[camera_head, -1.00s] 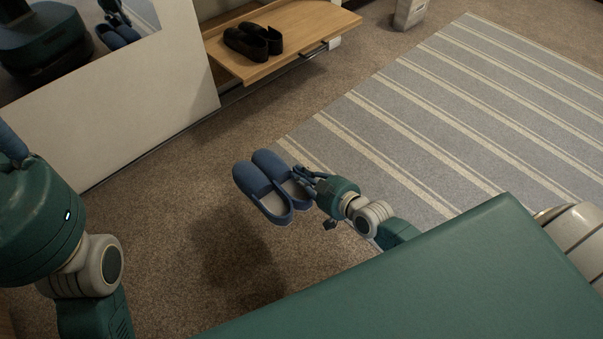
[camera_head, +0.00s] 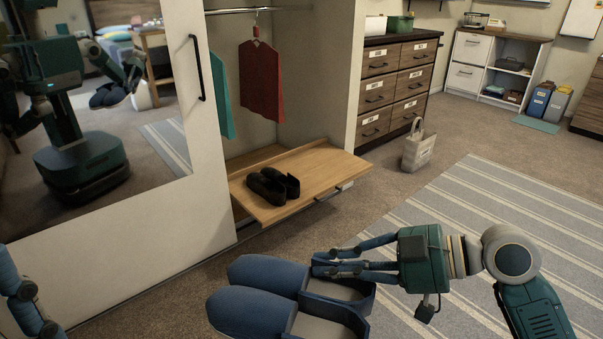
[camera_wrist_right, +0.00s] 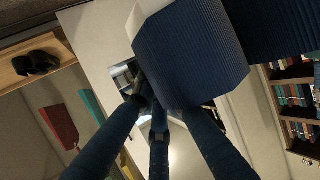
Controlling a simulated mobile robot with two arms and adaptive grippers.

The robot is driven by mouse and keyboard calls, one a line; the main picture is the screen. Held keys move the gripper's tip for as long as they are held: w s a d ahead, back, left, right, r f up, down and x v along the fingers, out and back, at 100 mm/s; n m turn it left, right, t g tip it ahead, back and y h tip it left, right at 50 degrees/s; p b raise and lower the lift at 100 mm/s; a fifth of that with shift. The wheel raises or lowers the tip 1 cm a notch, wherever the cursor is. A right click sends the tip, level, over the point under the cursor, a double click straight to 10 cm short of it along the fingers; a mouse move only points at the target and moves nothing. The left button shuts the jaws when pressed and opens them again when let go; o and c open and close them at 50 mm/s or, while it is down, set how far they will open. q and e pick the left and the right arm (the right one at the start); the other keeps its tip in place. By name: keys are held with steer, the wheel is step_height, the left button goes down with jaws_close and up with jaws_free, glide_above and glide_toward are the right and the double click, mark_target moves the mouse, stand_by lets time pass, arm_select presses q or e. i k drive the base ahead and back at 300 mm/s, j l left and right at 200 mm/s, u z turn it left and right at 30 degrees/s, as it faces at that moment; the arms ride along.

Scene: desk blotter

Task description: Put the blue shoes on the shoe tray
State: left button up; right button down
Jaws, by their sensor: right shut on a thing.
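The pair of blue shoes (camera_head: 262,298) is at the bottom middle of the head view, side by side, toes to the left. My right gripper (camera_head: 325,264) is shut on the blue shoes at the far shoe's heel end and holds them up off the floor. In the right wrist view the ribbed blue soles (camera_wrist_right: 190,50) fill the upper middle beyond my fingers. The wooden shoe tray (camera_head: 318,182) sticks out of the open wardrobe, beyond the shoes. A pair of black shoes (camera_head: 270,187) lies on its left part; its right part is bare. My left gripper (camera_head: 35,318) shows only partly at the lower left edge, its fingertips unclear.
A mirrored wardrobe door (camera_head: 190,140) stands left of the tray. A red garment (camera_head: 261,82) and a teal one hang above it. A tote bag (camera_head: 418,148) stands by the drawers to the right. A striped rug (camera_head: 480,220) covers the floor at right.

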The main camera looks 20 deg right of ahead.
mark_target(323, 164)
steer(key=i+l, duration=1.2)
steer(key=i+l+z, duration=0.1)
steer(key=i+l, duration=1.1)
steer(key=i, duration=0.15)
